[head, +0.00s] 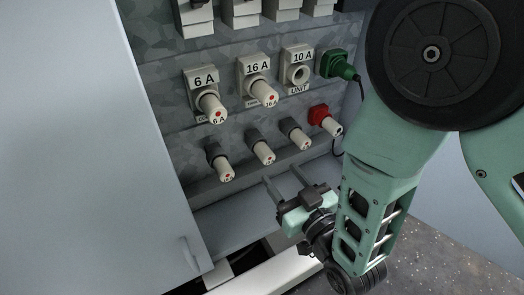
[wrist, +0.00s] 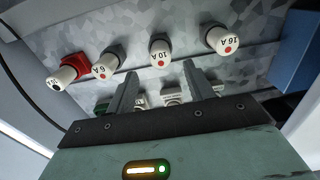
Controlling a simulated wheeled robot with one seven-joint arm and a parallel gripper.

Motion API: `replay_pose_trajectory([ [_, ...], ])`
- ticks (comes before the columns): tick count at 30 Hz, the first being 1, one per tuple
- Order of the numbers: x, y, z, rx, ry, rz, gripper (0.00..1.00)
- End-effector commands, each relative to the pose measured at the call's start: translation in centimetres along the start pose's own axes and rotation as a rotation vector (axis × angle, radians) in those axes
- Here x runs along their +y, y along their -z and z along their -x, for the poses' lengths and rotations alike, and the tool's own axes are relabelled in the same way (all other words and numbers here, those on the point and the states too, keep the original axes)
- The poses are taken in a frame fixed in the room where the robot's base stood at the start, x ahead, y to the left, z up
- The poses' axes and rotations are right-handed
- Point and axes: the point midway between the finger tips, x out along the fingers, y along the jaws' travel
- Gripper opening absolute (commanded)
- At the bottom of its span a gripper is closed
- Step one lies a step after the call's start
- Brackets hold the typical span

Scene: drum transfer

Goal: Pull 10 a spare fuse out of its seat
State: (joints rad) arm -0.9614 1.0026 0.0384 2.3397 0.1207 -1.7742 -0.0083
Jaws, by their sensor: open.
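The spare 10 A fuse (wrist: 160,54) is a white cap with a red dot and an upside-down 10 A label in the wrist view. It sits in a dark seat and appears between my open fingertips, beyond them. In the head view it is the middle one (head: 263,153) of the three grey-seated spares in the lower row. My gripper (head: 283,175) is open and empty, just below that row and apart from the fuse; its fingers also show in the wrist view (wrist: 160,71).
Neighbouring spares, 16 A (wrist: 224,39) and 6 A (wrist: 105,65), flank it; a red-seated one (head: 325,120) is further right. Above, the 10 A holder (head: 298,73) is empty, beside fitted 6 A (head: 210,105) and 16 A (head: 263,92). A cabinet door (head: 90,150) stands left.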

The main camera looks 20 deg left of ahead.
Motion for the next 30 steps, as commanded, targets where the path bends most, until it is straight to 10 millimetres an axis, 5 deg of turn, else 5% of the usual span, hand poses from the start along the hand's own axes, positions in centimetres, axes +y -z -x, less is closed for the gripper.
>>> replay_pose_trajectory([
  [15, 0.0, 0.0, -6.6, 0.001, 0.000, -0.001, 0.53],
  [30, 0.0, 0.0, -7.8, 0.000, 0.001, 0.000, 0.53],
])
